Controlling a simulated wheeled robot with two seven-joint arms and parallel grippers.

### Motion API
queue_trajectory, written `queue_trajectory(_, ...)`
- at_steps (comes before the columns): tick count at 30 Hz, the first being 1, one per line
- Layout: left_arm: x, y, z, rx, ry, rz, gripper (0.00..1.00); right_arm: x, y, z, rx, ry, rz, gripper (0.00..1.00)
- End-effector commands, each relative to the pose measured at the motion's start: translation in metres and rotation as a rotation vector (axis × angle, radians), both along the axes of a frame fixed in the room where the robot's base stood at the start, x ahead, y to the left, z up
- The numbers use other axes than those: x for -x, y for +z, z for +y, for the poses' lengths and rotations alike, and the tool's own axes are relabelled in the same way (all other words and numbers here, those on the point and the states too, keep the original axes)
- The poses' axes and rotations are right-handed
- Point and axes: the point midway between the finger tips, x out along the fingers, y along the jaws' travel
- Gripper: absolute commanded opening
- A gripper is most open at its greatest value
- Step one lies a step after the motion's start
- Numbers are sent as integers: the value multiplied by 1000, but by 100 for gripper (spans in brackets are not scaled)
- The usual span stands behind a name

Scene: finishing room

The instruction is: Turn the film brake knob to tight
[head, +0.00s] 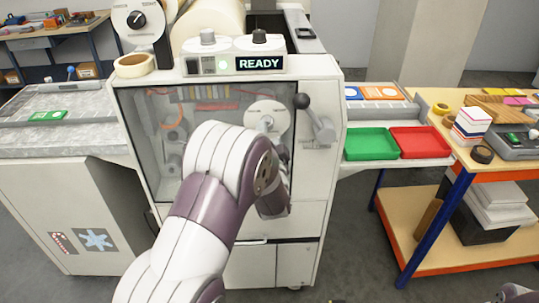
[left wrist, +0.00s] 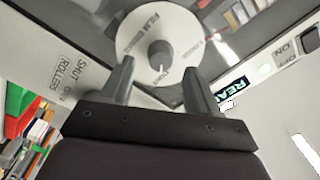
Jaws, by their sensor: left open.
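The film brake knob (left wrist: 160,54) is a short grey cylinder at the middle of a white disc lettered FILM (left wrist: 140,30). In the head view the white disc (head: 264,113) sits at the right part of the machine's front window. My left gripper (left wrist: 160,80) is open and empty. Its two fingers point toward the disc, one to each side of the knob in the wrist view; I cannot tell if they touch it. In the head view my left arm covers the lower window, and the fingers are hidden.
A lever with a dark ball (head: 302,101) stands right of the disc. The READY display (head: 259,63) and two top knobs are above. Green (head: 370,144) and red (head: 420,142) trays lie to the right. A roll of tape (head: 130,66) sits on the machine's upper left.

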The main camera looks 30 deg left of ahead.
Motion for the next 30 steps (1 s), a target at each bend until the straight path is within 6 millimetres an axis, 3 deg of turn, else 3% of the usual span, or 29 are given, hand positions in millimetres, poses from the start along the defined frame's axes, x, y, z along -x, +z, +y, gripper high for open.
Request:
queue_trajectory(6,49,-5,-31,0,-5,0,60,0,-15,0,0,0,0,43)
queue_trajectory(12,72,-5,-45,-1,-2,0,60,0,-17,0,0,0,0,43)
queue_trajectory(27,75,-4,-46,0,-1,1,60,0,-17,0,0,0,0,43)
queue_trajectory(30,74,-13,-47,80,-11,-1,60,0,-17,0,0,0,0,43)
